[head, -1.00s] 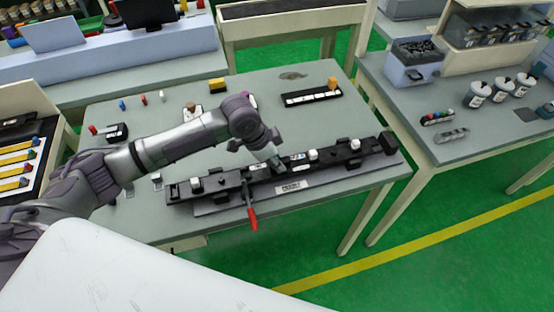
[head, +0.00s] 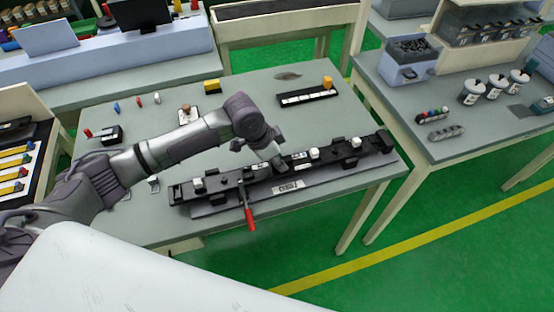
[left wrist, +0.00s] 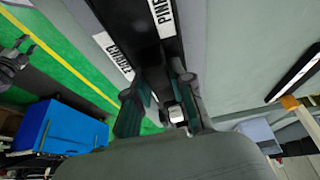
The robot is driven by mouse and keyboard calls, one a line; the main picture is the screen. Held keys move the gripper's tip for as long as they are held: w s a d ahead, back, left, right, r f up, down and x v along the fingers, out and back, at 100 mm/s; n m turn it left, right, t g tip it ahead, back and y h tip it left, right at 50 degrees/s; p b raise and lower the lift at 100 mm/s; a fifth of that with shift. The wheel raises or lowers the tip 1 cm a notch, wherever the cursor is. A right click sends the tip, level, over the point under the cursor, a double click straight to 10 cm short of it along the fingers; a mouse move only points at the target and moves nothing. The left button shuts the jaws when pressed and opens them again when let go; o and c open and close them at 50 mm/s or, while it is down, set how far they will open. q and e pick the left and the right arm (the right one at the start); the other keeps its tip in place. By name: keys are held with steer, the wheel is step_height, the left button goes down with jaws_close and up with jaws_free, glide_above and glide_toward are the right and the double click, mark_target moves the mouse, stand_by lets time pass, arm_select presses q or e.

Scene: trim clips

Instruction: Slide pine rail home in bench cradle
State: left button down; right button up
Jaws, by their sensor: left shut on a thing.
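The pine rail (head: 220,192) is a long black bar with white blocks along it, lying along the bench cradle. A white label starting "PINE" shows on the rail (left wrist: 163,15) in the left wrist view. The cradle (head: 330,178) is a dark, long base at the table's front edge with a white label. My left gripper (head: 279,163) is shut on the rail near its middle; its two fingers straddle the dark bar in the left wrist view (left wrist: 160,98). The contact itself is partly hidden. A grey gripper-like part at that view's left edge may be my right one; its jaws are unclear.
A red-handled lever (head: 250,216) sticks out at the cradle's front. A black strip with a yellow block (head: 308,97) and small coloured pegs (head: 140,101) stand behind on the table. A second bench (head: 470,140) stands right. The table between strip and cradle is mostly clear.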

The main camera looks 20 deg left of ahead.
arm_select(q)
steer(key=shift+w+d, duration=0.15)
steer(key=shift+d, duration=0.1)
steer(key=c, duration=1.2)
jaws_free()
steer(key=shift+o, duration=1.4)
steer(key=shift+w+d, duration=0.1)
steer(key=shift+d, duration=0.1)
steer(key=shift+a, duration=0.1)
steer(key=shift+a, duration=0.1)
steer(key=v, duration=1.2)
steer(key=shift+f, duration=0.1)
